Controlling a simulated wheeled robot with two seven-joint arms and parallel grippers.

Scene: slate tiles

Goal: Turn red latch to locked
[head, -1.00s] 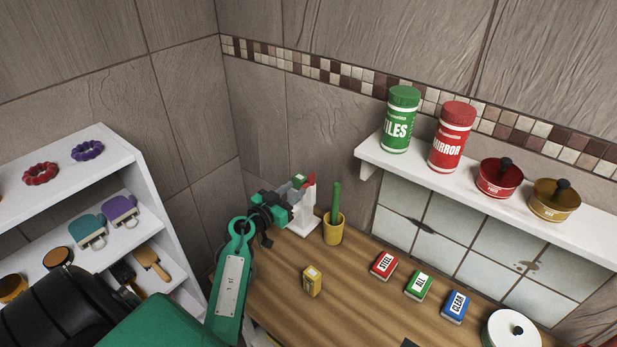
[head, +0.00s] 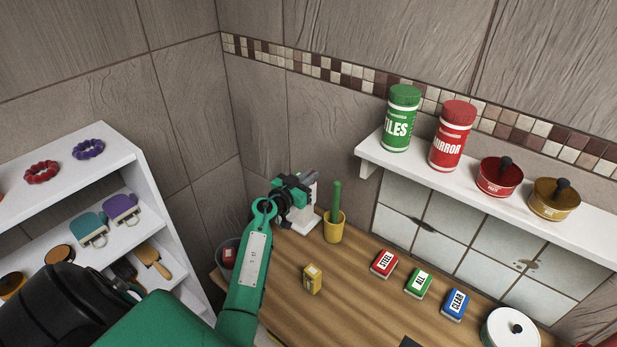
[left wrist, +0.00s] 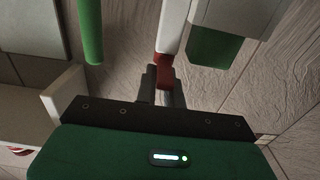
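The red latch (left wrist: 164,66) shows in the left wrist view below a white part of its stand, beside a green block (left wrist: 212,50). My left gripper (left wrist: 163,84) has its two dark fingers close on either side of the latch, with no clear gap between. In the head view, my left gripper (head: 306,178) is at the top of the white stand (head: 302,215) in the back left corner of the wooden counter, and its fingers hide the latch. Which way the latch is turned cannot be told. My right gripper is not in view.
A yellow cup (head: 334,228) with a green stick stands just right of the stand. A yellow box (head: 312,278) and red, green and blue boxes (head: 384,263) lie on the counter. A white shelf (head: 470,180) runs along the right wall. A shelf unit (head: 130,175) stands left.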

